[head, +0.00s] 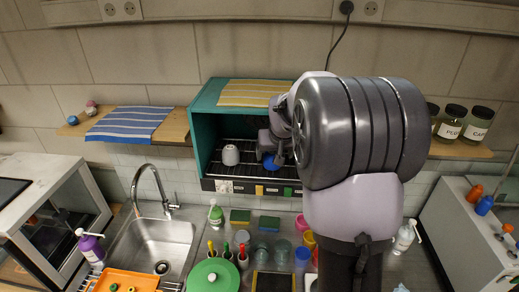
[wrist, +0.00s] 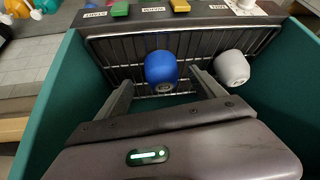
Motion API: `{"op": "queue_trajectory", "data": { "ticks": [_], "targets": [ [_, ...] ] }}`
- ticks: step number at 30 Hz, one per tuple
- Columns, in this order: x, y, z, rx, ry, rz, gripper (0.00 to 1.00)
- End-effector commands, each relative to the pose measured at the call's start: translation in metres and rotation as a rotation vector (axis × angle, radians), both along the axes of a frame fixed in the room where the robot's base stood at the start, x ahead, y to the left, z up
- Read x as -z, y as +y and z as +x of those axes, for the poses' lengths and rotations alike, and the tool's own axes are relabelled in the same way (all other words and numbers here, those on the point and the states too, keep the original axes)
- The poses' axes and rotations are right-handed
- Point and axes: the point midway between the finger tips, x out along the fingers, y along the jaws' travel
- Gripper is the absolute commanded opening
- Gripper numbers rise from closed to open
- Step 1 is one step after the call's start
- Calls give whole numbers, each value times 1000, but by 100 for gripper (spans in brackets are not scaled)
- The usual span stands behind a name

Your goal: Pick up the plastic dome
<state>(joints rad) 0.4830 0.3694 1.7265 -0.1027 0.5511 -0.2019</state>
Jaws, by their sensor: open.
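No thing here is clearly marked as the plastic dome. Two rounded, dome-like things rest on the wire rack in the teal cabinet: a blue one (wrist: 161,68) and a white one (wrist: 232,68). In the head view the white one (head: 231,155) stands left of the blue one (head: 270,161), which my arm partly hides. My gripper (wrist: 160,78) is open and empty in the wrist view. Its two fingers point at the blue one, one to each side. The white one is outside the right finger. I cannot tell whether the fingers touch the blue one.
The teal cabinet (head: 203,130) has side walls close around my gripper. Its front ledge (wrist: 150,16) carries labels and coloured blocks. A striped cloth (head: 250,93) lies on top. Below are a sink (head: 155,243), a green pot lid (head: 213,276) and several cups on the counter.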

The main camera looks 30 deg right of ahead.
Motion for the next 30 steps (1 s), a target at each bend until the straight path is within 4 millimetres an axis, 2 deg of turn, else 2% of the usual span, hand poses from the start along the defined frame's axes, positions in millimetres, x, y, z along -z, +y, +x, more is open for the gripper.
{"op": "queue_trajectory", "data": {
  "ticks": [4,12,19,30],
  "targets": [
    [2,-5,11,0,1,0,79],
    [40,-15,33,0,0,2,79],
    [42,-16,34,-1,0,1,79],
    [42,-16,34,-1,0,1,7]
  ]
}}
